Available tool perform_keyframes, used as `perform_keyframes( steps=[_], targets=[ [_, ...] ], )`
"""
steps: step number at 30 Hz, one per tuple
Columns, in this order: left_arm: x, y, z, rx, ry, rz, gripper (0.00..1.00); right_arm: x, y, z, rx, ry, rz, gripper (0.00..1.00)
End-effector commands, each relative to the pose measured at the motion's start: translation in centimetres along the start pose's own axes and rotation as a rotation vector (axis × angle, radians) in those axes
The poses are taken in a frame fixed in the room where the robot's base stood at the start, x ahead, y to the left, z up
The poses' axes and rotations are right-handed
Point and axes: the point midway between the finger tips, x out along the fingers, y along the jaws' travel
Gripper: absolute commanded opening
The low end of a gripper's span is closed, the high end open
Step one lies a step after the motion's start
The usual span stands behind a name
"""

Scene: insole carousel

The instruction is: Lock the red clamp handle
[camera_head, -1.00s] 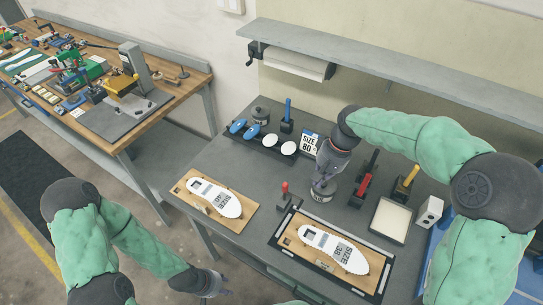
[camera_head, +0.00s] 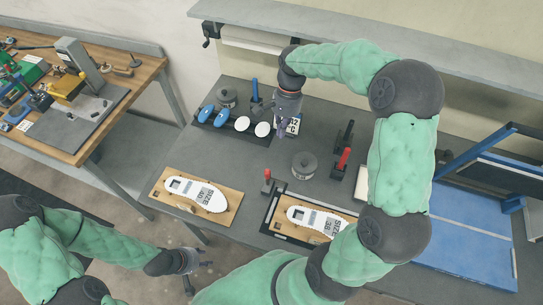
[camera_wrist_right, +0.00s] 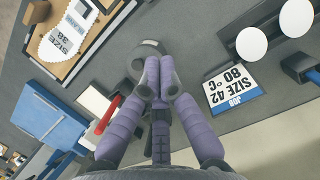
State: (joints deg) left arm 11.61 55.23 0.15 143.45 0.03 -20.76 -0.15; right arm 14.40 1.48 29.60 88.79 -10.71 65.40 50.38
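The red clamp handle (camera_head: 267,175) stands upright at the left back corner of the black fixture frame (camera_head: 284,236). The fixture holds a board with a white size 38 insole (camera_head: 309,217). My right gripper (camera_head: 281,134) hangs over the table behind the clamp, near the job card (camera_head: 293,125), apart from the handle. In the right wrist view its two purple fingers (camera_wrist_right: 160,78) are together with nothing visible between them. My left gripper (camera_head: 203,258) is low in front of the table, away from the clamp; its finger opening is too small to judge.
A grey round can (camera_head: 304,165) and a red-handled tool (camera_head: 343,160) stand right of the clamp. A board with another insole (camera_head: 224,212) lies to its left. A black tray (camera_head: 236,130) with blue and white pads is at the back left. The table between is clear.

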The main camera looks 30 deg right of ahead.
Motion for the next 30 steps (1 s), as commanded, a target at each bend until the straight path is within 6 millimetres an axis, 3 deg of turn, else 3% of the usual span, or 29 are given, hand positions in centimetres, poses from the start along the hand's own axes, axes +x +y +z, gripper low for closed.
perform_keyframes(
  steps=[8, 20, 24, 30],
  targets=[
    [0.5, -0.2, 0.0, 0.000, 0.000, 0.000, 0.40, 3.0, 0.1, 0.1, -0.001, -0.003, 0.002, 0.00],
    [1.5, -0.5, -0.1, 0.000, 0.001, 0.000, 0.40, 10.4, 0.0, 0.0, -0.002, -0.002, 0.002, 0.00],
    [1.5, -0.5, -0.1, 0.000, 0.001, 0.000, 0.40, 10.5, 0.0, 2.2, -0.005, 0.000, 0.000, 0.00],
    [1.5, -0.6, -0.1, 0.000, 0.001, 0.000, 0.40, 10.9, 0.0, 3.7, -0.003, 0.000, 0.000, 0.00]
  ],
)
